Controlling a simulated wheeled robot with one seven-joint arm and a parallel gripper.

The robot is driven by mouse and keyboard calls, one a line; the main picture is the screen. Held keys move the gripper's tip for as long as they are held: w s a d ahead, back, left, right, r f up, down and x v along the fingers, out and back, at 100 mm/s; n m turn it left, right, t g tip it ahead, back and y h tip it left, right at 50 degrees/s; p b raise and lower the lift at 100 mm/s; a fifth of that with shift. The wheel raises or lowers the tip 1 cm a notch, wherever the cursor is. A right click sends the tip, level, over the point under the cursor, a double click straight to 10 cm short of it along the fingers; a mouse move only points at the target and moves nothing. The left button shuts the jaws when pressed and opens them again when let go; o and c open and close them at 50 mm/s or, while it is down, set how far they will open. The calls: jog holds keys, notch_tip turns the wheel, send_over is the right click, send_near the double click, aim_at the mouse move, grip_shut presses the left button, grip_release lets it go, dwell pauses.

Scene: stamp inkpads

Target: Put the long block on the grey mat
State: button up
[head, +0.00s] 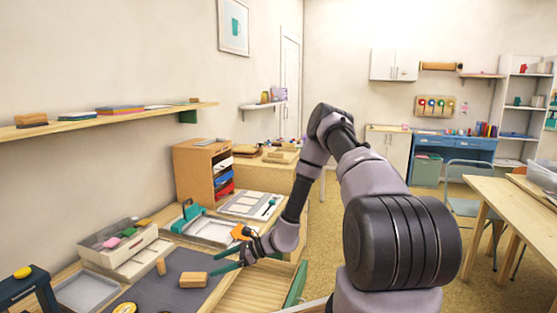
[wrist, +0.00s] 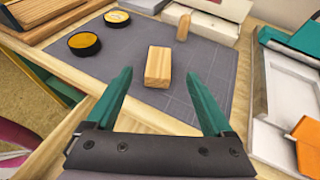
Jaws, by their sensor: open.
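The grey mat (head: 172,293) lies on the table and also shows in the wrist view (wrist: 212,75). A light wooden block (wrist: 158,67) lies on it; it also shows in the head view (head: 193,279). A second, narrower wooden block (wrist: 183,27) stands at the mat's far edge, also in the head view (head: 161,267). I cannot tell for certain which is the long block. My gripper (head: 223,262) is open and empty, its teal fingers spread. In the wrist view (wrist: 165,72), the lying block appears between the fingertips; contact is not visible.
A grey tray (head: 87,291) and a white box of coloured pads (head: 118,241) stand left of the mat. A white tray (wrist: 285,105) is to its right in the wrist view.

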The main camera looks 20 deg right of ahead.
jog(key=s+d+r+n+g+h, duration=0.1)
jog(key=s+d+r+n+h, duration=0.3)
jog(key=r, duration=1)
jog(key=s+d+r+n+g, duration=0.1)
jog(key=r+n, duration=0.6)
jog(key=r, duration=0.8)
jog(key=s+d+r+n+t+h, duration=0.2)
jog(key=s+d+r, duration=0.4)
jog(key=s+r, duration=0.3)
jog(key=s+d+r+n+t+h, duration=0.3)
jog(key=s+d+r+h, duration=0.2)
jog(key=s+r, duration=0.5)
jog(key=shift+d+r+t, duration=0.4)
jog(key=shift+d+r, duration=0.1)
jog(key=shift+r, duration=0.1)
jog(key=shift+s, duration=0.1)
